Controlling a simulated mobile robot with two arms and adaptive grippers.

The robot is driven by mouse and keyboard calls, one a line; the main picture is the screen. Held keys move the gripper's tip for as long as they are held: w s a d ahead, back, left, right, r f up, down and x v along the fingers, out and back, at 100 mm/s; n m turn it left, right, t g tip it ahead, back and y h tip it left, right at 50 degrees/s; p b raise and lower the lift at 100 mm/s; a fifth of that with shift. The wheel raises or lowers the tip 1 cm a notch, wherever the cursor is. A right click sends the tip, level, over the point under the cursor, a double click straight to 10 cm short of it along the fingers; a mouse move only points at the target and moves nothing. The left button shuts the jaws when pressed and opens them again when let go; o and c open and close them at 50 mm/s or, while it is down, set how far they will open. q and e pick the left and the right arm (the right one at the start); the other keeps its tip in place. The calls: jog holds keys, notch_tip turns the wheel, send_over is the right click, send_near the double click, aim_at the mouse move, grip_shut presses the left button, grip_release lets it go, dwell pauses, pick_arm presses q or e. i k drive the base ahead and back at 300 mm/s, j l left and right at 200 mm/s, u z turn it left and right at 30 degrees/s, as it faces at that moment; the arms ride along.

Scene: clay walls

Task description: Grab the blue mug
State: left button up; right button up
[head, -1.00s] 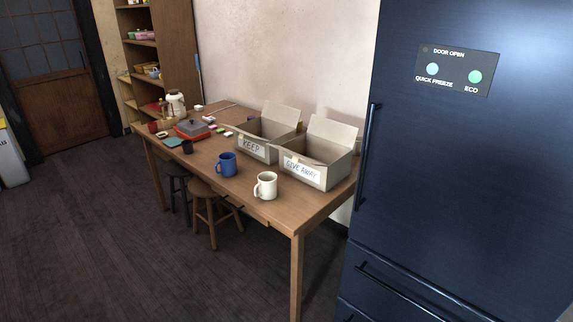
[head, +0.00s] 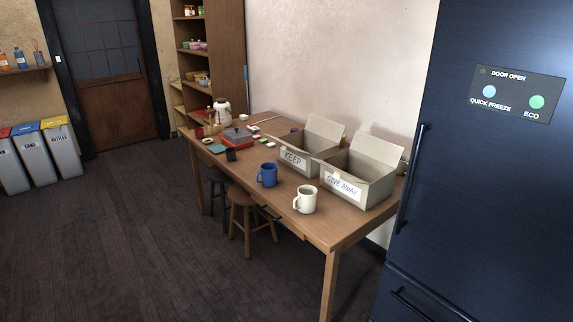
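The blue mug (head: 268,175) stands upright on the wooden table (head: 326,232), near its front edge. Its handle points left. A white mug (head: 306,200) stands to its right, closer to the near end of the table. The open KEEP box (head: 295,160) is behind the blue mug. Neither of my grippers shows in the head view.
The GIVE AWAY box (head: 343,187) stands beside the KEEP box. Stools (head: 241,197) are partly under the table's front side. A dark fridge (head: 480,180) fills the right. Recycling bins (head: 62,148) stand far left. The floor (head: 130,240) left of the table is clear.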

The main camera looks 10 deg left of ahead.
aim_at(266, 176)
jog(key=i+j+z, duration=0.2)
jog(key=i+j, duration=0.25)
jog(key=i+j+z, duration=0.15)
jog(key=i+j, duration=0.3)
jog(key=i+j+z, duration=0.2)
jog(key=i+j, duration=0.15)
jog(key=j, duration=0.2)
